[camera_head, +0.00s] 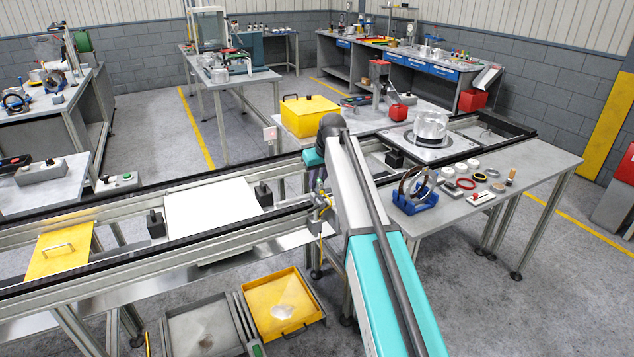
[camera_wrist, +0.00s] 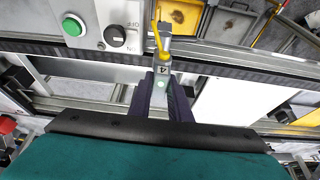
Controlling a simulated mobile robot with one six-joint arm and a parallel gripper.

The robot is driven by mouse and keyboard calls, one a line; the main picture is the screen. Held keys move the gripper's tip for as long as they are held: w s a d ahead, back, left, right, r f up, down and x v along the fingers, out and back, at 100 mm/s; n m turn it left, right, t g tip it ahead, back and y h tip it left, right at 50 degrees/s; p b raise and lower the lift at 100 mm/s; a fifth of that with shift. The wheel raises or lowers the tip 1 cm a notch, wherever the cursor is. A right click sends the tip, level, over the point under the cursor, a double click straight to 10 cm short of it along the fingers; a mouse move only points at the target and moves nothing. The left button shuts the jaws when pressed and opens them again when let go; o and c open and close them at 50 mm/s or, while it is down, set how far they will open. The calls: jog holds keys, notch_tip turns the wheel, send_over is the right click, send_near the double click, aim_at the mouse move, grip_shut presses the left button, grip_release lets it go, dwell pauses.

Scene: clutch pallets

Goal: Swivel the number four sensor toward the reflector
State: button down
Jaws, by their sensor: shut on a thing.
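The number four sensor (camera_wrist: 163,71) is a small grey body with a "4" label and a pale green spot in the wrist view. A yellow cable runs from its far end. My gripper (camera_wrist: 161,88) has its dark purple fingers shut on the sensor, one on each side. In the head view the sensor's bracket and cable (camera_head: 323,207) show at the conveyor's near rail, beside my gripper (camera_head: 318,180), which my arm partly hides. I cannot make out the reflector with certainty; a small pale plate (camera_head: 270,133) stands by the far rail.
A white pallet (camera_head: 212,205) and a yellow handled plate (camera_head: 60,250) lie on the conveyor. Black blocks (camera_head: 263,194) stand beside the pallet. Yellow (camera_head: 283,303) and grey (camera_head: 203,330) trays sit below the near rail. A green button (camera_wrist: 72,26) and black knob (camera_wrist: 115,36) are close by.

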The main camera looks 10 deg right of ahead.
dwell(0.3)
jog(key=c, duration=1.6)
grip_release()
jog(key=shift+c, duration=0.2)
jog(key=shift+r, duration=0.1)
jog(key=b+v, duration=0.3)
jog(key=v, duration=1)
jog(key=shift+s+r, duration=0.15)
jog(key=shift+r, duration=0.1)
jog(key=shift+d, duration=0.15)
